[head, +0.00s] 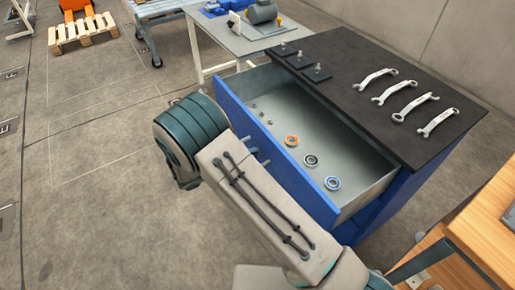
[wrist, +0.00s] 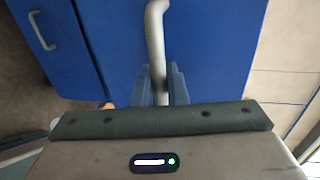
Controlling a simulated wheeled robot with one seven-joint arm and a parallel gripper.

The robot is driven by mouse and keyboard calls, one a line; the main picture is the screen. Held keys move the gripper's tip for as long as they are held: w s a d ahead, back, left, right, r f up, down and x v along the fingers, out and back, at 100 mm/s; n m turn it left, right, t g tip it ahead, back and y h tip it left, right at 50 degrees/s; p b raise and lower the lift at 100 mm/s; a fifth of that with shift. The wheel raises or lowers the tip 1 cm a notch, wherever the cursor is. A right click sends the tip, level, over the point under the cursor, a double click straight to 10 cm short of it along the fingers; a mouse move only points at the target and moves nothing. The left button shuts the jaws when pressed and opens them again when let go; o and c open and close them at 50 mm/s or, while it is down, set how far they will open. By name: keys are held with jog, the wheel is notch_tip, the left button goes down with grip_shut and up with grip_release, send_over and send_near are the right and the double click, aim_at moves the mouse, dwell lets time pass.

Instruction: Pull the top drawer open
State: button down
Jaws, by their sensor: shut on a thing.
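The top drawer (head: 290,158) of the blue cabinet stands well open in the head view. Bearing rings and a few small parts lie inside it. In the wrist view its blue front (wrist: 215,45) fills the upper middle, with a grey bar handle (wrist: 155,35) across it. My gripper (wrist: 160,85) is shut on this handle, one finger on each side. In the head view my arm hides most of the gripper and the handle.
The cabinet's dark top (head: 350,70) carries several wrenches (head: 421,106) and small bolts. A grey table (head: 235,40) with a motor stands behind. A wooden bench (head: 485,225) is at the right. The floor (head: 90,180) at the left is clear. A lower handle (wrist: 42,30) shows in the wrist view.

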jog(key=shift+a, duration=0.15)
jog(key=c, duration=1.5)
grip_release()
jog(key=shift+c, duration=0.2)
jog(key=v, duration=1.3)
jog(key=shift+s+a+b, duration=0.25)
jog(key=shift+a+b, duration=0.05)
